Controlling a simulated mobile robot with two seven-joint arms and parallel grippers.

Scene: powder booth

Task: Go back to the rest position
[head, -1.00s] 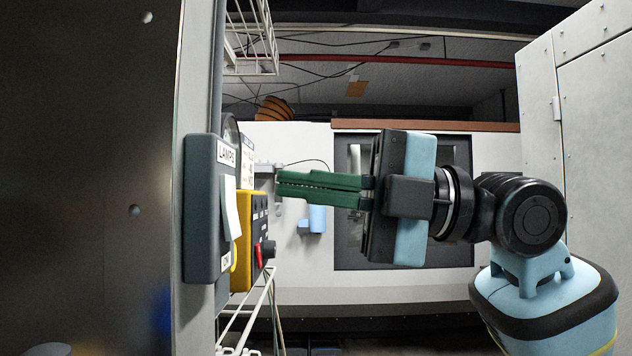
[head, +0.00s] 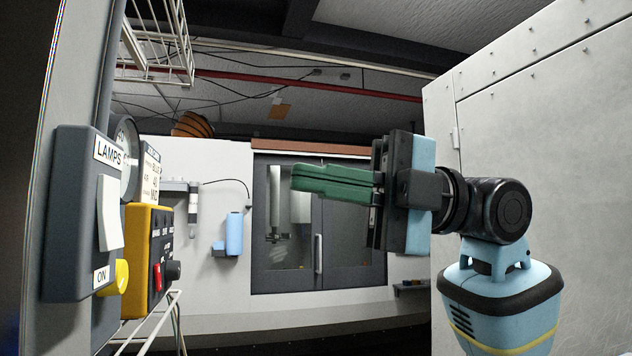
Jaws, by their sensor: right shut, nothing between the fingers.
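My right gripper (head: 294,180) shows in the middle of the head view, its green fingers pointing left. The fingers are shut together with nothing between them. The gripper hangs in free air, well apart from the wall panel at the left. On that panel is a grey lamp switch box (head: 70,215) labelled LAMPS, with a white rocker (head: 110,213) and an ON label below it. My left gripper is out of view.
A yellow control box (head: 137,262) with a red switch and a black knob sits beside the lamp box. White wire racks (head: 157,50) hang above and below. A tall grey cabinet (head: 550,130) stands at the right. Dark double doors (head: 345,265) are behind the gripper.

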